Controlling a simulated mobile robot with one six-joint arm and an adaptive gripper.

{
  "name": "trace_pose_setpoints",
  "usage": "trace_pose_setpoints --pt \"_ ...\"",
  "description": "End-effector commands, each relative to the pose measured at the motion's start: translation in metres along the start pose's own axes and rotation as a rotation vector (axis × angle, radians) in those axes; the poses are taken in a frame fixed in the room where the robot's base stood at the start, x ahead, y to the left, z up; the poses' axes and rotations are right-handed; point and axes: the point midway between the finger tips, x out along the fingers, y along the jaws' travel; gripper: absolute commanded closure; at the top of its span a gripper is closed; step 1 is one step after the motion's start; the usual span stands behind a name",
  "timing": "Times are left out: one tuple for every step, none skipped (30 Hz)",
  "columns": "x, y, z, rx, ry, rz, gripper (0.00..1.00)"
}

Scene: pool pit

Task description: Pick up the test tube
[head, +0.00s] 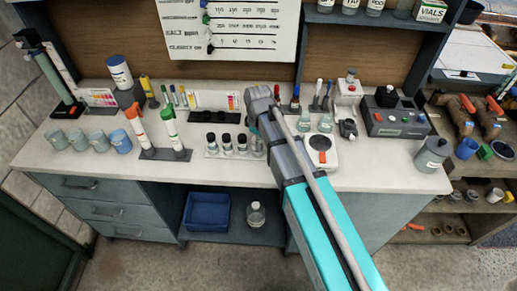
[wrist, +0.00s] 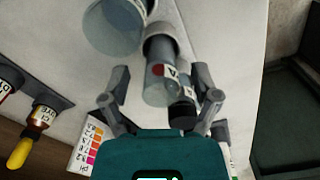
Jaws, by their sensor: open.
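In the wrist view a clear, tube-like vessel (wrist: 158,72) with a red spot and a label marked A lies between my open fingers. It looks like the test tube, though its lower part is hard to make out. My gripper (wrist: 160,88) is open, one finger on each side, with no clear contact. A dark-capped vial (wrist: 183,112) is close beside the tube. In the head view my arm reaches over the bench near a rack of dark-capped vials (head: 227,144); a pale vessel (head: 257,148) stands at the rack's right end, and my fingertips are hidden.
A glass vessel (wrist: 114,24) is close ahead in the wrist view. Dye bottles (wrist: 42,118) and a colour chart (wrist: 88,145) are at left. On the bench (head: 300,178), a scale (head: 320,152) and flask (head: 325,123) stand right of my arm. The front strip is clear.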

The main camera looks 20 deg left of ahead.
Motion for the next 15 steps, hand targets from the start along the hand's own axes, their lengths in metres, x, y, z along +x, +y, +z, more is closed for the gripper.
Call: trace_pose_setpoints --pt "0.008 0.0 0.0 0.0 0.0 0.0 0.21" --pt "0.01 0.0 0.0 0.0 0.0 0.0 0.21" --pt "0.012 0.0 0.0 0.0 0.0 0.0 0.21" --pt "0.014 0.0 0.0 0.0 0.0 0.0 0.21" --pt "0.015 0.0 0.0 0.0 0.0 0.0 0.21" --pt "0.017 0.0 0.0 0.0 0.0 0.0 0.21" --pt "0.017 0.0 0.0 0.0 0.0 0.0 0.21" --pt "0.018 0.0 0.0 0.0 0.0 0.0 0.21" --pt "0.018 0.0 -0.001 0.0 0.0 0.0 0.21" --pt "0.019 0.0 -0.001 0.0 0.0 0.0 0.21" --pt "0.019 0.0 -0.001 0.0 0.0 0.0 0.21" --pt "0.019 0.0 -0.001 0.0 0.0 0.0 0.21" --pt "0.018 0.0 -0.001 0.0 0.0 0.0 0.21" --pt "0.018 0.0 -0.001 0.0 0.0 0.0 0.21" --pt "0.018 0.0 -0.001 0.0 0.0 0.0 0.21"
